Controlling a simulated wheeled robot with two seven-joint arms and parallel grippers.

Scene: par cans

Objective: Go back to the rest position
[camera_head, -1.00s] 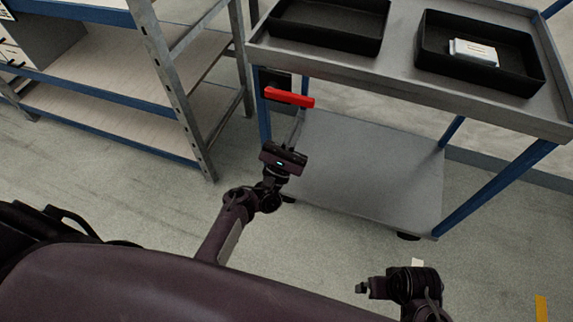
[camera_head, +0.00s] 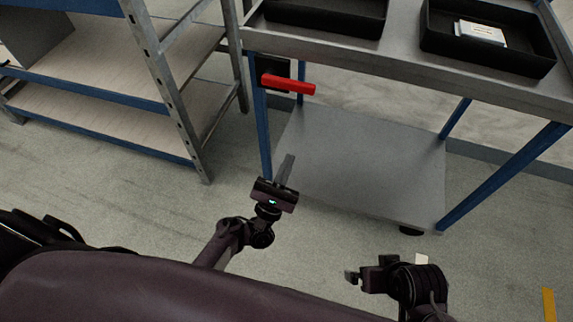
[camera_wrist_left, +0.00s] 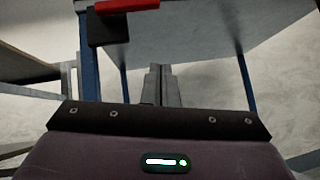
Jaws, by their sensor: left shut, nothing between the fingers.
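My left gripper (camera_head: 287,165) is shut and empty in the head view, in front of the cart's left side and below its top. It also shows in the left wrist view (camera_wrist_left: 160,72), its fingers together with nothing between them. My right gripper (camera_head: 352,277) is low at the lower right of the head view, clear of the cart. It is small and dark there, and I cannot tell whether its fingers are apart.
A cart (camera_head: 400,68) stands ahead, with black trays on top; the right tray (camera_head: 545,62) holds a white box (camera_head: 481,32). A red handle (camera_head: 289,85) sticks out at its left. A shelf rack (camera_head: 170,95) stands at the left. The floor nearby is clear.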

